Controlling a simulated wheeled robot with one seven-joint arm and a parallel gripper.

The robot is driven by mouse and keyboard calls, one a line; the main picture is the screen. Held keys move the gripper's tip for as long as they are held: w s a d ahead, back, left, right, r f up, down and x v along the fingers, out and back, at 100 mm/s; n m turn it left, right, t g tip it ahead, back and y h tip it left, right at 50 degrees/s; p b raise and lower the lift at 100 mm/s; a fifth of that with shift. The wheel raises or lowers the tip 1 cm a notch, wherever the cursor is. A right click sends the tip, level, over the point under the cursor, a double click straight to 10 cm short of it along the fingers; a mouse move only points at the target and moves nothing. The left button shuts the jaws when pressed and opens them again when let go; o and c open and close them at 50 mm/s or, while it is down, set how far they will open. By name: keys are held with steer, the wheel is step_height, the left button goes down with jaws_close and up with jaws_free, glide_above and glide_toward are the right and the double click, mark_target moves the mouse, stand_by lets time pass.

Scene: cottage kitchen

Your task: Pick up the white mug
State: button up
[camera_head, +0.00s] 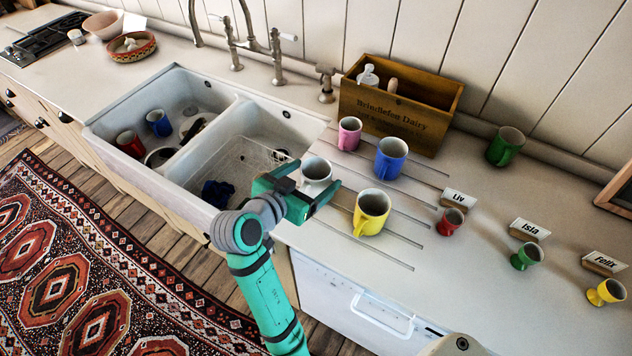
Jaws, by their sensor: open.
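The white mug (316,171) stands upright on the counter, just right of the sink and left of the blue mug. My gripper (318,189) is open, with its fingers low at the mug's near side. Part of the mug's lower body is hidden behind my gripper. I cannot tell whether the fingers touch it.
Close by stand a pink mug (349,133), a blue mug (390,158) and a yellow mug (371,212). A wooden crate (402,118) stands behind. The double sink (225,128) lies left. Small cups with name cards, such as the red cup (451,221), stand right.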

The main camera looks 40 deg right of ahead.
mark_target(324, 166)
steer(key=shift+w+x, duration=0.1)
steer(key=shift+x, duration=1.35)
steer(key=shift+w+x, duration=0.15)
steer(key=shift+x, duration=1.3)
steer(key=shift+r, duration=0.15)
steer(key=shift+c, duration=0.4)
steer(key=c, duration=1.3)
